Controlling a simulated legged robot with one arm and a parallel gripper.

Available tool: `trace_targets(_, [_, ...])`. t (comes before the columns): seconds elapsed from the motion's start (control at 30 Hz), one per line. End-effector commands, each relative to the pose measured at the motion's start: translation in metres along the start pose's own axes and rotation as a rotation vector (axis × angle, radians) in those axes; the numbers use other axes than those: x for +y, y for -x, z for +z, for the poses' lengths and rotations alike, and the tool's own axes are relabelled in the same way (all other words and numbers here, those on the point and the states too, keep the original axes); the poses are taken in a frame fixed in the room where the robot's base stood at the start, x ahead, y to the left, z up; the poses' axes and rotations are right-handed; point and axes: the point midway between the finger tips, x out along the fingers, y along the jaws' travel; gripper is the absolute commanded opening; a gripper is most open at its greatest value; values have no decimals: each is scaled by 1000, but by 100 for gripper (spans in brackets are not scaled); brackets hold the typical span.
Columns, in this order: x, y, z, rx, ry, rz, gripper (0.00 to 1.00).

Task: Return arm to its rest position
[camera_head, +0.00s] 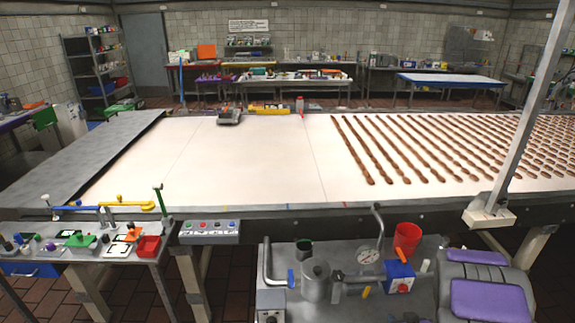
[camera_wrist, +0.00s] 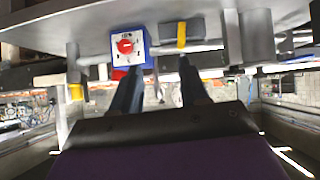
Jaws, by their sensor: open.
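My gripper (camera_wrist: 160,64) shows in the wrist view as two dark fingers rising from a dark plate. The fingers are spread apart, with nothing held between them. The left fingertip appears just below a blue box with a red knob (camera_wrist: 125,45); I cannot tell whether they touch. A purple surface fills the bottom of the wrist view.
A blue box with a red knob (camera_head: 400,278) and a red cup (camera_head: 407,238) stand on the front grey bench (camera_head: 335,258). A wide white conveyor (camera_head: 250,165) carries rows of brown pieces (camera_head: 410,150) at right.

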Motion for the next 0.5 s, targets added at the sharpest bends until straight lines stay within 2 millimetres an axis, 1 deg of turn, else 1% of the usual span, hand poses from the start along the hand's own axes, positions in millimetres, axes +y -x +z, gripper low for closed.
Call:
trace_targets(0.03, [2,6,-10,-33,25,25,45])
trace_targets(0.17, [7,26,-22,-144,57,89,45])
trace_targets(0.27, [8,46,-31,-226,69,133,45])
trace_targets(0.37, [4,69,-39,-304,68,169,45])
trace_targets(0.5, [-9,107,-45,-414,51,205,45])
